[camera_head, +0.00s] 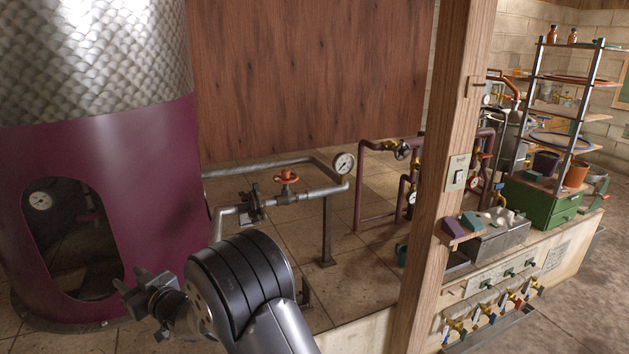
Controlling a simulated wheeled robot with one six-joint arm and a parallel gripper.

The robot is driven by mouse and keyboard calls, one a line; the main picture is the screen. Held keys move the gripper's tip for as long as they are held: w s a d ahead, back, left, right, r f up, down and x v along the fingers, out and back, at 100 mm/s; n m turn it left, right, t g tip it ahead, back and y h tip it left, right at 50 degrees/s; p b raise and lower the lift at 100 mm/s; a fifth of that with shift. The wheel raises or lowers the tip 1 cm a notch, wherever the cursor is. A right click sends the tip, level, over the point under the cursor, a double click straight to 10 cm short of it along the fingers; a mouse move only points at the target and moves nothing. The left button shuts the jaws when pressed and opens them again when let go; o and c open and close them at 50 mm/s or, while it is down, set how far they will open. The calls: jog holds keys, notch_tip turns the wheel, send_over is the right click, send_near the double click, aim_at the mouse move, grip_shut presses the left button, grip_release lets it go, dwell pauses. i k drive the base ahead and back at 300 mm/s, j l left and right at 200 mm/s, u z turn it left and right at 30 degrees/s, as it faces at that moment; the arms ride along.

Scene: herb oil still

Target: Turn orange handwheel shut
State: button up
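The orange handwheel (287,177) sits on top of a valve on a grey pipe, right of the large maroon vessel. It faces up and nothing touches it. My gripper (138,305) is at the lower left, in front of the maroon vessel's base, well left of and below the handwheel. Its dark fingers are small and seen at an angle, so I cannot tell whether they are open or shut. I see nothing held in it.
A grey flanged fitting (252,204) is left of the handwheel, and a gauge (344,163) is right of it. The maroon vessel (150,190) fills the left. A wooden post (440,200) stands right, before a cluttered bench. Tiled floor (350,285) is open below the pipe.

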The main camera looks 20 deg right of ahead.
aim_at(285, 174)
jog(key=l, duration=1.05)
jog(key=i+l, duration=0.15)
jog(key=l, duration=0.9)
jog(key=i+l, duration=0.35)
jog(key=i, duration=0.15)
jog(key=i+l+z, duration=0.1)
jog(key=i+l, duration=0.25)
jog(key=i, duration=0.1)
